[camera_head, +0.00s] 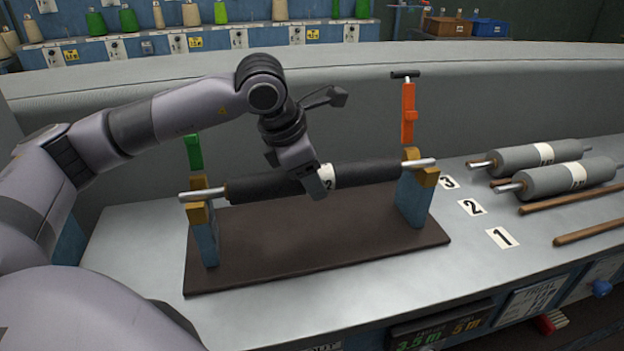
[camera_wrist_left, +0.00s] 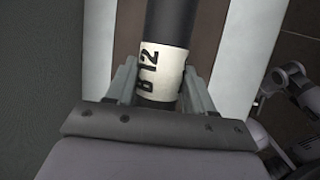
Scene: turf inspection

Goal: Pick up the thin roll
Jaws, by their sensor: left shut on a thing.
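The thin roll (camera_head: 370,173) is black with a white label and bare metal shaft ends. In the head view it lies level across a stand with two blue posts (camera_head: 413,205) topped by yellowish blocks. Its shaft ends lie at the blocks; I cannot tell whether it is lifted clear of them. My left gripper (camera_head: 322,182) reaches down from above and is shut on the roll near its label. In the left wrist view the roll (camera_wrist_left: 170,25) runs between the two fingers (camera_wrist_left: 160,85), and the label reads "B 12". My right gripper is not in view.
The stand has a brown base (camera_head: 320,242) on a grey metal table (camera_head: 140,245). A green clamp (camera_head: 195,152) and an orange clamp (camera_head: 408,112) stand up at its ends. Two thicker grey rolls (camera_head: 568,178) lie at right, near wooden rods and number cards (camera_head: 471,207).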

